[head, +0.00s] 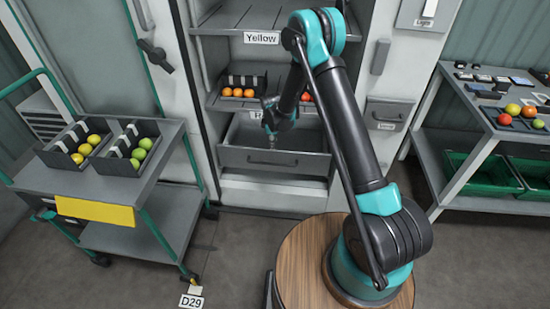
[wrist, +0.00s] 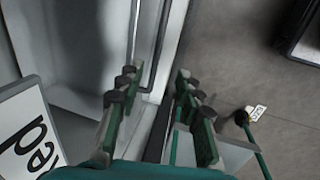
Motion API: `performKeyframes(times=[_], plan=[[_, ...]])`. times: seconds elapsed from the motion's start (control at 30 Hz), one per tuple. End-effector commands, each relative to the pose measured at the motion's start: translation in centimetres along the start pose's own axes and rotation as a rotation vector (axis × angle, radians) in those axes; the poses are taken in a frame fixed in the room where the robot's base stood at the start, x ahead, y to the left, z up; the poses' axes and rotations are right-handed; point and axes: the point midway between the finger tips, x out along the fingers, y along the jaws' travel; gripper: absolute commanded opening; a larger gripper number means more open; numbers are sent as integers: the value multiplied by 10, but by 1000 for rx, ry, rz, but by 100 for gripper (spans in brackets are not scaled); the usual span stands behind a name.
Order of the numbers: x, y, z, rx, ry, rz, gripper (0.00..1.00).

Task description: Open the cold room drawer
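The cold room drawer (head: 240,158) is a grey drawer low in the tall cabinet, below the shelf labels. Its front carries a dark bar handle (head: 290,163), and some of the space behind its top edge shows. My gripper (head: 271,138) points down just above the drawer front in the head view. In the wrist view my gripper (wrist: 155,105) is open, with its two green-padded fingers apart. A dark bar, apparently the handle (wrist: 164,45), runs ahead of the fingers. I cannot tell whether the fingers touch it. Nothing is visibly held.
The cabinet shelf (head: 222,103) above holds a tray of orange tomatoes. A trolley (head: 50,178) with two tomato trays stands left. A bench (head: 432,150) with tomatoes and green crates stands right. The "Red" label (wrist: 28,135) is close by my gripper. Floor in front is mostly clear.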

Motion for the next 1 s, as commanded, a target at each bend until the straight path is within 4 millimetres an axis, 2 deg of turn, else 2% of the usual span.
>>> performKeyframes(times=[0.27,1.0], plan=[[25,0,-2,-8,0,-1,36],[149,0,-1,-6,0,-1,36]])
